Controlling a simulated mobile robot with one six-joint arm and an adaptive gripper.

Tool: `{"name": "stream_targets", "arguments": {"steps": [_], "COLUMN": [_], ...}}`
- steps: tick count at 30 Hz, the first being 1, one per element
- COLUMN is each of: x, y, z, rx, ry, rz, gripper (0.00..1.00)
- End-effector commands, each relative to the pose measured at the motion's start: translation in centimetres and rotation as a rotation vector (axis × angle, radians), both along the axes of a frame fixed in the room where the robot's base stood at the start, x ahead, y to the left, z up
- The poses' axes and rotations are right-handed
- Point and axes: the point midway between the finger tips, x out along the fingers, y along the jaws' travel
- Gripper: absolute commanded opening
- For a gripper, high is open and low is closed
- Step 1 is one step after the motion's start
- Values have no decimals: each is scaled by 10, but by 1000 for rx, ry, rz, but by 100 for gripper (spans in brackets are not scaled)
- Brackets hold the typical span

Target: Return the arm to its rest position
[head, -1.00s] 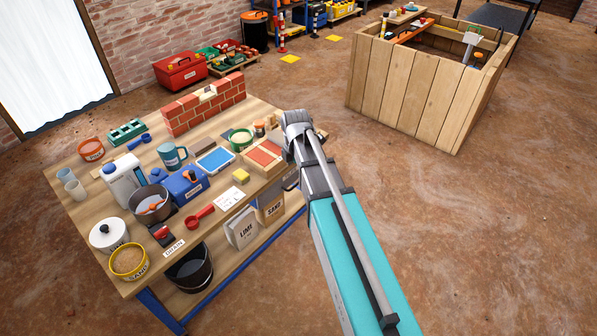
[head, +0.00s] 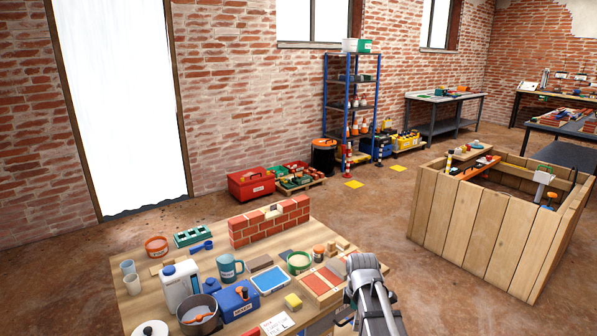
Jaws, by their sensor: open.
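My arm comes up from the bottom edge of the head view, right of centre. My gripper (head: 347,318) shows only in part at its side, low over the right edge of the workbench (head: 141,306). It is open, and I see nothing held in it. The arm's own joint hides much of the gripper and the bench corner near it. A tray with a red surface (head: 322,283) lies on the bench just left of the arm.
The bench holds a small brick wall (head: 270,222), a blue toolbox (head: 238,299), a white jug (head: 181,285), a teal mug (head: 230,268) and a pot (head: 198,314). A large wooden crate (head: 482,232) stands at right. Bare floor lies between.

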Motion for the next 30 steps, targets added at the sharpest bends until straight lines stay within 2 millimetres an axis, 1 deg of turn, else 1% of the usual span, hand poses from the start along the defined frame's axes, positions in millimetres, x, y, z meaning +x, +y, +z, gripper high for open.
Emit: {"name": "stream_targets", "arguments": {"steps": [1,21,24,30], "x": [-9,-84,-92,-104], "y": [0,-3,-3,-3], "z": [0,0,0,0], "rx": [0,0,0,0], "ry": [0,0,0,1], "rz": [-67,-1008,-1119,-1284], "gripper": [100,100,100,100]}}
